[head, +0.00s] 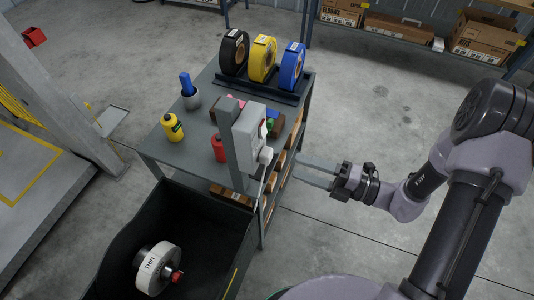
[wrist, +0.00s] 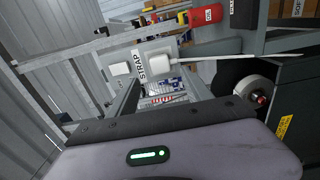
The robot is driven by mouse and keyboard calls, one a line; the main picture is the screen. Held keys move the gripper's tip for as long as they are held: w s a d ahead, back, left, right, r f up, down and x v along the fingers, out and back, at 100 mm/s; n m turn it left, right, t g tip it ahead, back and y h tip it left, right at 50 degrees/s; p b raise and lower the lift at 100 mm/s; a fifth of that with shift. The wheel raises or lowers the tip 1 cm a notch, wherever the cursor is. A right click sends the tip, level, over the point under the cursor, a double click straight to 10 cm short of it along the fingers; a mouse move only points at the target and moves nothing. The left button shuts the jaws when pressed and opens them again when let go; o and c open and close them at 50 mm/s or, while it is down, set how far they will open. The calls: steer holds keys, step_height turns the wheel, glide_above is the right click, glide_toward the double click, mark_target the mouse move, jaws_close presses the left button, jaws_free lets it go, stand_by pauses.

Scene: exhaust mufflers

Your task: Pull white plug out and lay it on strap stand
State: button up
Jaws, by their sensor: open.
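The white plug (head: 265,155) sits at the grey socket box (head: 247,125) on an upright post, and its cord hangs down. In the wrist view the white plug (wrist: 160,60) lies ahead between my fingers, its cord running right, beside a label reading STRAP (wrist: 140,66). My gripper (head: 298,168) is open and empty, fingers pointing left, a short way right of the plug and apart from it. No stand is clearly marked as the strap stand; a dark rack (head: 262,87) holding black, yellow and blue rolls stands at the back of the grey table.
A black bin (head: 110,255) with a pale reel (head: 158,268) stands in front. Floor right of the table is clear.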

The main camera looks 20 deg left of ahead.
mark_target(271, 158)
steer(key=a, duration=0.8)
steer(key=shift+w+a, duration=0.3)
steer(key=shift+w, duration=0.05)
steer(key=shift+p, duration=0.5)
stand_by(0.5)
steer(key=shift+c, duration=0.2)
jaws_close()
steer(key=shift+d, duration=0.1)
steer(key=shift+s+d+p, duration=0.15)
steer(key=shift+d+p, duration=0.15)
steer(key=shift+d, duration=1.15)
steer(key=shift+s+d+p, duration=0.1)
steer(key=shift+d+p, duration=0.15)
steer(key=shift+d, duration=1.2)
